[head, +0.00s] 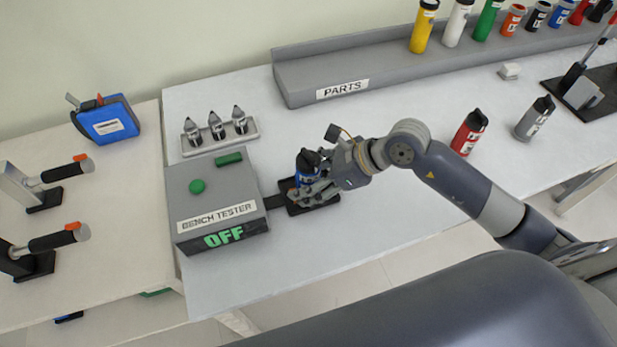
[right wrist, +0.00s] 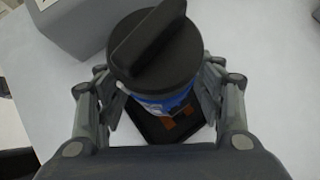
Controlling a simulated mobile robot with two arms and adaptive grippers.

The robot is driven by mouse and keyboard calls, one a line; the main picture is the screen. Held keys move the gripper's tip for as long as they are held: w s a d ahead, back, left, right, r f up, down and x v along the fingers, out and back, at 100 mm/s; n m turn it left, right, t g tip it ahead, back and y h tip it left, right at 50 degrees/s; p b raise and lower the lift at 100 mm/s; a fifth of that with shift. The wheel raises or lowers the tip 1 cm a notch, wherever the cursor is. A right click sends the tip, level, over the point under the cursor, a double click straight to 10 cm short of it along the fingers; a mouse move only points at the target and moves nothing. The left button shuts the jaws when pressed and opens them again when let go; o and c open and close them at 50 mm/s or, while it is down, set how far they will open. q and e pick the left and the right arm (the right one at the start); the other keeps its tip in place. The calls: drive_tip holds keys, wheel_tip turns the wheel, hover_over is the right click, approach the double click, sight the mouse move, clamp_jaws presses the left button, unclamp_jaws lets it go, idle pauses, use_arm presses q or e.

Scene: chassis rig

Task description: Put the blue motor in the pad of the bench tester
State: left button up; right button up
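The blue motor (head: 306,169), with a black cap, is upright at the black pad (head: 325,203) of the bench tester. In the right wrist view the motor (right wrist: 160,55) stands between the fingers of my right gripper (right wrist: 160,100), which close on both its sides. My right gripper (head: 316,188) shows at the motor in the head view too. The motor's foot is partly hidden, so I cannot tell whether it rests on the pad. The bench tester (head: 215,180) is a grey box reading OFF. My left gripper is not in view.
A grey PARTS shelf (head: 300,86) with several coloured motors runs along the back. A red motor (head: 468,132) and a grey motor (head: 535,118) stand on the table to the right. A tray (head: 250,135) with small pointed parts sits behind the tester.

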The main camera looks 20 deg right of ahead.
drive_tip(key=shift+r, duration=0.1)
drive_tip(key=shift+r, duration=0.15)
drive_tip(key=b+v, duration=0.2)
drive_tip(key=v, duration=1)
